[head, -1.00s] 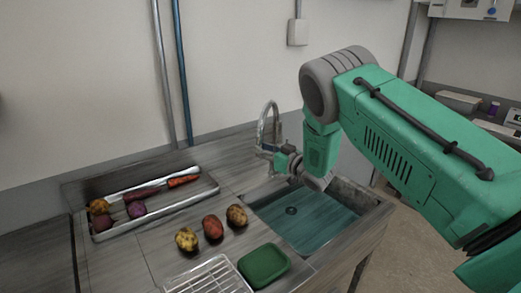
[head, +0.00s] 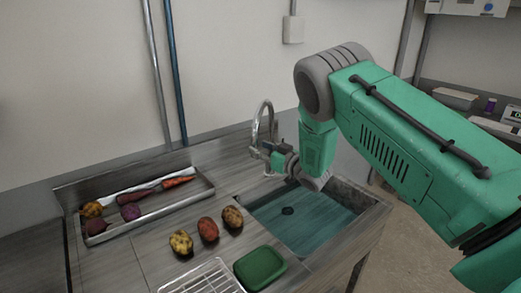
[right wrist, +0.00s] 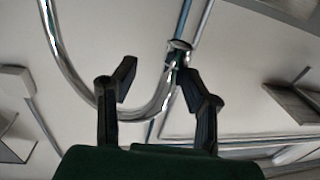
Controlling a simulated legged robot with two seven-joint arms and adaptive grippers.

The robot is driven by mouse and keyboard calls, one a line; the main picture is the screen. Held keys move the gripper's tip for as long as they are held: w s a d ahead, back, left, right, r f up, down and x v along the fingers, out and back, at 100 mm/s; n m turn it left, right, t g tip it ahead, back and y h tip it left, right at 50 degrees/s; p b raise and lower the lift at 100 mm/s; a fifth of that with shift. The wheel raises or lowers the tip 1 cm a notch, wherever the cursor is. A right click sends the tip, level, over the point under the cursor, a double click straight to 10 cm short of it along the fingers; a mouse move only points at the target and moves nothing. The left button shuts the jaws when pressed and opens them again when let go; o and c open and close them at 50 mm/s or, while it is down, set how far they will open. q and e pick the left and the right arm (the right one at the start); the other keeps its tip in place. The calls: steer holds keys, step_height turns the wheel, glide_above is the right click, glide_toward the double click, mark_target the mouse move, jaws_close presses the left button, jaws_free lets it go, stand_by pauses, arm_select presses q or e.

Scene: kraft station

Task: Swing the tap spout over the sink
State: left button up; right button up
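The chrome tap (head: 255,124) stands at the back left edge of the sink (head: 338,223), its spout arching up and over. My right gripper (head: 258,150) is beside the tap, below the top of the arch. In the right wrist view the spout (right wrist: 70,72) curves large behind the fingers, and its end lies near the right finger. My right gripper (right wrist: 157,78) is open there, its fingertips apart. I cannot tell whether a finger touches the spout. My left gripper is not in view.
A metal tray (head: 150,219) with vegetables lies at the left. Several potatoes (head: 208,229), a green dish (head: 260,267) and a wire rack (head: 205,277) are on the counter left of the sink. The sink basin is free of objects apart from its drain.

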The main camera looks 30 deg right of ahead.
steer(key=v, duration=1.2)
steer(key=shift+f, duration=0.1)
